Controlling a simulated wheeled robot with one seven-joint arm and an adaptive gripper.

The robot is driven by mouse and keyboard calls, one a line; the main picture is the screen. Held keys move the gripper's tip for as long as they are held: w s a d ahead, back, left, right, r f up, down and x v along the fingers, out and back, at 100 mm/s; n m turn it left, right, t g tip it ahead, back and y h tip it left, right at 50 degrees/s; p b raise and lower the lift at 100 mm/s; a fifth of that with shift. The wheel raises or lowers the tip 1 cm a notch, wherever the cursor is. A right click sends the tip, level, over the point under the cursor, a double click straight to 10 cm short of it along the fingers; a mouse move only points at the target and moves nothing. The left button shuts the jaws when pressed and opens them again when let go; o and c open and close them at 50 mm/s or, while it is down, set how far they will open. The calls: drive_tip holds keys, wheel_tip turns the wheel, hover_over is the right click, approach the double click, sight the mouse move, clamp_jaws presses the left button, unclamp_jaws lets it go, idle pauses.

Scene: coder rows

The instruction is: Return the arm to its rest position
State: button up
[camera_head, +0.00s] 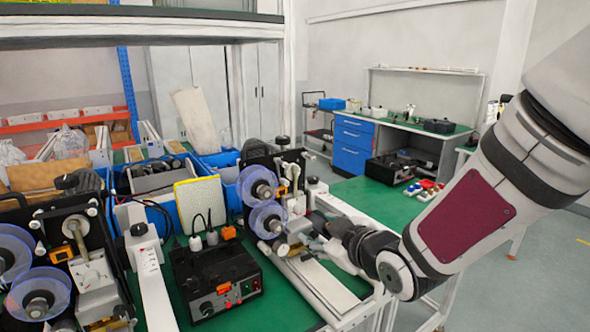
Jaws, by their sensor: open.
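My arm (470,215) reaches in from the upper right and bends at the wrist. My gripper (318,238) is at its end, small and dark, open, just right of a coder machine (262,190) with bluish clear reels. The fingers partly blend with the machine's metal parts, so I cannot tell whether they touch it. Nothing held can be made out between them.
A black control box (215,278) sits on the green bench left of the gripper. Another reel machine (60,260) stands at the far left. Blue bins (205,207) line the back. A shelf (140,30) hangs above. A workbench (352,192) stands behind the arm.

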drive_tip(key=s+d+r+m+g+h, duration=0.25)
drive_tip(key=s+d+h, duration=0.2)
drive_tip(key=d, duration=0.35)
drive_tip(key=s+d+r+m+g, duration=0.1)
drive_tip(key=s+d+m, duration=0.1)
drive_tip(key=s, duration=0.6)
drive_tip(key=s+d+m+g, duration=0.2)
drive_tip(key=s+m, duration=0.1)
drive_tip(key=s, duration=0.4)
drive_tip(key=s+d+r+m+g+h, duration=0.1)
drive_tip(key=s+m+g, duration=0.1)
drive_tip(key=s, duration=0.6)
drive_tip(key=shift+s+d+r+m, duration=0.3)
drive_tip(key=shift+d+m, duration=0.1)
drive_tip(key=shift+m, duration=0.45)
